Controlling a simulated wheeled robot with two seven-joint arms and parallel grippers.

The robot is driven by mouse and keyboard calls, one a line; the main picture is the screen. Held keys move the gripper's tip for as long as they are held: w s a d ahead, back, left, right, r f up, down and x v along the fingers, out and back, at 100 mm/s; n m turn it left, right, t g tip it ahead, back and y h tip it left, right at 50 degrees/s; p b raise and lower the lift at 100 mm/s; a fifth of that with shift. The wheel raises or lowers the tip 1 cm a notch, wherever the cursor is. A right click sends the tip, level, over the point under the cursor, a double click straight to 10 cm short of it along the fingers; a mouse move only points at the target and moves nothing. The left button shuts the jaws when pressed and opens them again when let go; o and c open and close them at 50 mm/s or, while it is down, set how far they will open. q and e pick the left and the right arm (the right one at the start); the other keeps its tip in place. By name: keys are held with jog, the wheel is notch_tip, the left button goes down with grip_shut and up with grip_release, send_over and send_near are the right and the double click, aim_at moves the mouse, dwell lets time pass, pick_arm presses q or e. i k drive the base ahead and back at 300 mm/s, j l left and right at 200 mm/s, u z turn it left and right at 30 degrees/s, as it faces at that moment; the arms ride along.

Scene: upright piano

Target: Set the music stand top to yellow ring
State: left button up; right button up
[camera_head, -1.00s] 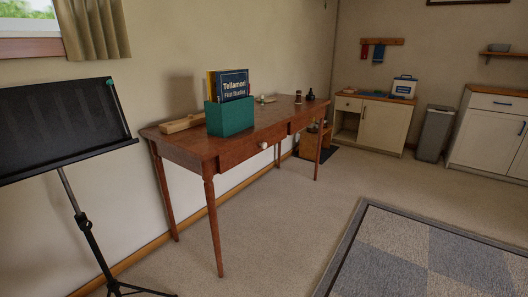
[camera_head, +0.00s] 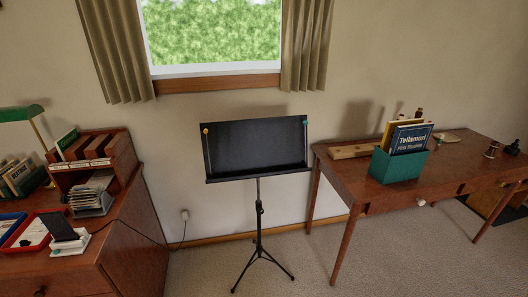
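A black music stand (camera_head: 257,147) stands in the middle of the view, below the window. Its wide desk is tilted back on a thin post (camera_head: 259,222) with tripod legs. A yellow marker (camera_head: 206,131) is at the desk's upper left and a teal one (camera_head: 305,122) at its upper right, each at the top of a thin upright strip. I cannot make out any ring on the post. Neither of my grippers is in view.
A brown table (camera_head: 345,184) with a teal box (camera_head: 398,165) of books stands close on the right. A wooden desk (camera_head: 128,248) with a paper sorter and trays stands on the left. A cord runs to a wall outlet (camera_head: 185,214). Carpet is clear around the tripod.

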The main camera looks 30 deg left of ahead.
aim_at(243, 150)
jog(key=k+u, duration=0.15)
jog(key=u, duration=0.8)
